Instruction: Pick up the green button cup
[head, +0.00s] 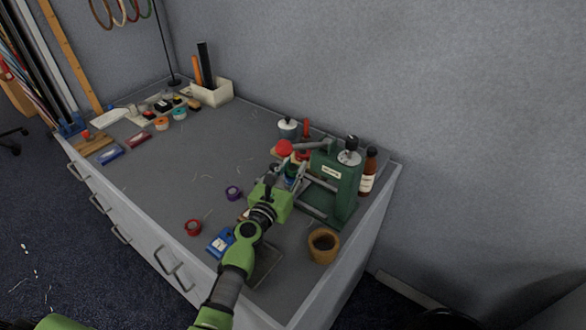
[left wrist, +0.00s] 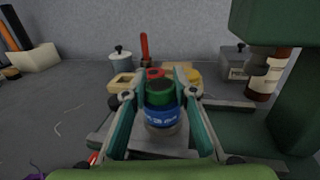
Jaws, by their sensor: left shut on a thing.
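The green button cup (left wrist: 160,96) sits between the fingertips of my left gripper (left wrist: 161,104) in the left wrist view. A blue band with white lettering (left wrist: 162,117) shows directly below the green part; I cannot tell whether it is a separate piece. In the head view, my left gripper (head: 287,178) is shut on the cup beside the green press, and the fingers mostly hide the cup. I cannot tell whether the cup is clear of the surface below it. My right gripper is not in view.
The green press (head: 337,182) stands just right of the gripper, with a brown bottle (head: 369,172) behind it. A wooden cup (head: 323,245) stands near the right end. The table's middle is mostly clear.

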